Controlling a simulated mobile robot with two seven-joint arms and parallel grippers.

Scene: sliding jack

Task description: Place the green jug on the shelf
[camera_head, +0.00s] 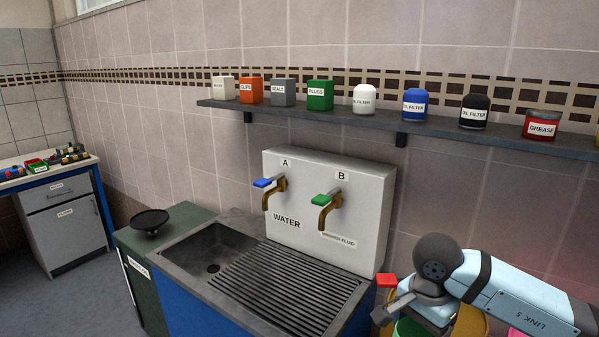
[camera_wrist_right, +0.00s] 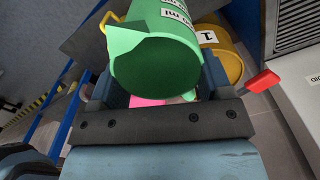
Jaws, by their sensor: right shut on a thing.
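The gripper is shut on the jug. The wall shelf (camera_head: 430,131) runs along the tiles, above and behind the gripper. My left gripper is in neither view.
The sink unit (camera_head: 190,262) has two taps. A yellow drum (camera_wrist_right: 226,58) and a red block (camera_wrist_right: 262,82) are near the gripper.

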